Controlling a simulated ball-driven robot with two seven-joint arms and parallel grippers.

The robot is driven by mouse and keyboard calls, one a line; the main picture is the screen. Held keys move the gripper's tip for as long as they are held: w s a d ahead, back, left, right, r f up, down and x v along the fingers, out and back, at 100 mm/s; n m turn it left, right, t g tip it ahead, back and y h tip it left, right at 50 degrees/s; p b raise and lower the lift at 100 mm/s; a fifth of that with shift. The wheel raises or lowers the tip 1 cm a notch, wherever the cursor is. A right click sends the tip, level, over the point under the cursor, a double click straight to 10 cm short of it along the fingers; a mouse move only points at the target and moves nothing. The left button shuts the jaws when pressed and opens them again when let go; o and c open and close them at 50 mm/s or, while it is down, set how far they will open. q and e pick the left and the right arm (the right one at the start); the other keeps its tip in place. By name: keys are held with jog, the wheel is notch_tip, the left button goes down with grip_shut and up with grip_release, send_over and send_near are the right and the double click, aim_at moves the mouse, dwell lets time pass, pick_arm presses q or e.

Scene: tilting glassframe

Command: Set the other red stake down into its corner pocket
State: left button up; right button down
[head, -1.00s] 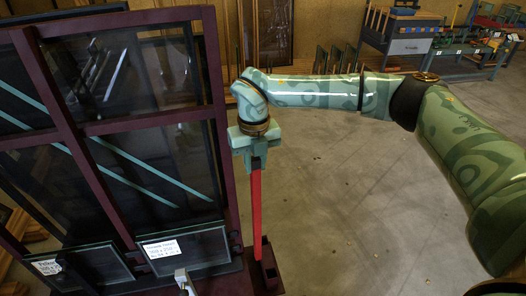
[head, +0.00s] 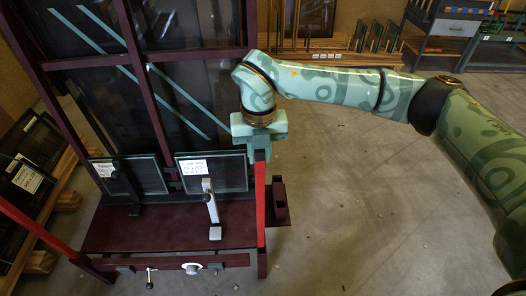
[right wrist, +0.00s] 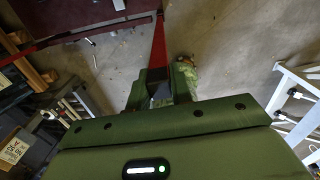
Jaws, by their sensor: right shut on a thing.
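My right gripper (head: 258,150) is shut on the upper end of a red stake (head: 261,205), which hangs upright below it. The stake's lower end meets a dark maroon corner pocket (head: 262,264) at the front right of the maroon rack base (head: 150,226). I cannot tell whether it is inside the pocket or just over it. Another red stake (head: 38,234) slants toward the front left corner. In the right wrist view the held stake (right wrist: 158,42) runs up from between the fingers (right wrist: 158,88). My left gripper is not in view.
A clamp-like grey post (head: 211,208) stands on the base near two labelled glass panes (head: 212,173). The tall maroon frame (head: 150,115) stands behind. A crank and round knob (head: 191,268) sit along the front. The floor (head: 360,200) to the right is clear.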

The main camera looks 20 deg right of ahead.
jog(key=shift+s+m, duration=0.25)
jog(key=shift+m, duration=0.05)
jog(key=shift+w, duration=0.15)
jog(key=shift+r+p, duration=0.15)
jog(key=shift+p, duration=0.35)
pick_arm(q)
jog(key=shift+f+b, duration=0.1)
jog(key=shift+b, duration=0.45)
pick_arm(e)
send_over(261, 185)
jog(key=shift+w+d+f, duration=0.1)
jog(key=shift+w+f, duration=0.15)
jog(key=shift+f, duration=0.95)
jog(key=shift+w+d+f, duration=0.1)
jog(key=shift+w+f, duration=0.1)
jog(key=shift+f, duration=1)
pick_arm(q)
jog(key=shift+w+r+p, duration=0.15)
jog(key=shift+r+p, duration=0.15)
jog(key=shift+p, duration=0.05)
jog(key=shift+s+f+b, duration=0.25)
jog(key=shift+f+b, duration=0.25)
jog(key=shift+b, duration=0.1)
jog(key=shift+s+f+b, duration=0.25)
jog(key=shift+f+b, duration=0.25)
jog(key=shift+b, duration=0.05)
pick_arm(e)
jog(key=shift+f, duration=3.75)
